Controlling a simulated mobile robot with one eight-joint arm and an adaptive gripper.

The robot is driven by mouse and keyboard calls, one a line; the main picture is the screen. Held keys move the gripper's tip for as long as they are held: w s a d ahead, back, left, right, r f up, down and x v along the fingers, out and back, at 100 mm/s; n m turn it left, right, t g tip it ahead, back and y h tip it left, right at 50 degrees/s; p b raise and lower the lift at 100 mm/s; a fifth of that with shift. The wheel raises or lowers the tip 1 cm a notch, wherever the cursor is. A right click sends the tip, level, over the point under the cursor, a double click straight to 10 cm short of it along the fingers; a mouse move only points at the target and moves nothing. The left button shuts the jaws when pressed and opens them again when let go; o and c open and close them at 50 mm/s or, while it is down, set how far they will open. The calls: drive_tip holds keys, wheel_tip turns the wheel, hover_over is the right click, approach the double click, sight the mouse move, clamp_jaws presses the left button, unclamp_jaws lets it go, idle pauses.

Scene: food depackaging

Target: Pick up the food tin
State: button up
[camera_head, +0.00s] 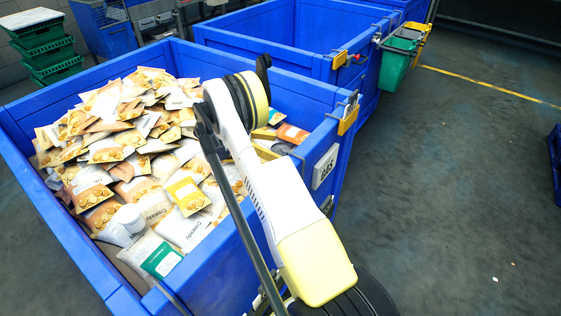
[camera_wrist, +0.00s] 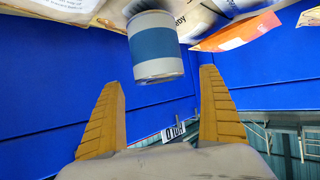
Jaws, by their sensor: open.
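The food tin (camera_wrist: 156,45), a white cylinder with a wide blue-grey band, is at the top middle of the wrist view, among food packets. My gripper (camera_wrist: 162,80) is open, with its two yellow ridged fingers apart. The tin shows beyond the fingertips and roughly between them in the picture; nothing is held. In the head view my arm reaches over the blue bin (camera_head: 60,226), and my gripper is not visible there. I cannot make out this tin for sure in the head view.
The bin holds a heap of food pouches (camera_head: 120,115). An orange packet (camera_wrist: 238,33) lies right of the tin in the wrist view. Bin walls (camera_wrist: 45,75) stand close around the fingers. A second blue bin (camera_head: 270,40) and a green bucket (camera_head: 398,60) stand behind. Floor at right is mostly clear.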

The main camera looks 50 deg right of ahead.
drive_tip(key=shift+x, duration=1.2)
drive_tip(key=c, duration=1.5)
drive_tip(key=shift+r, duration=0.1)
drive_tip(key=shift+c, duration=0.2)
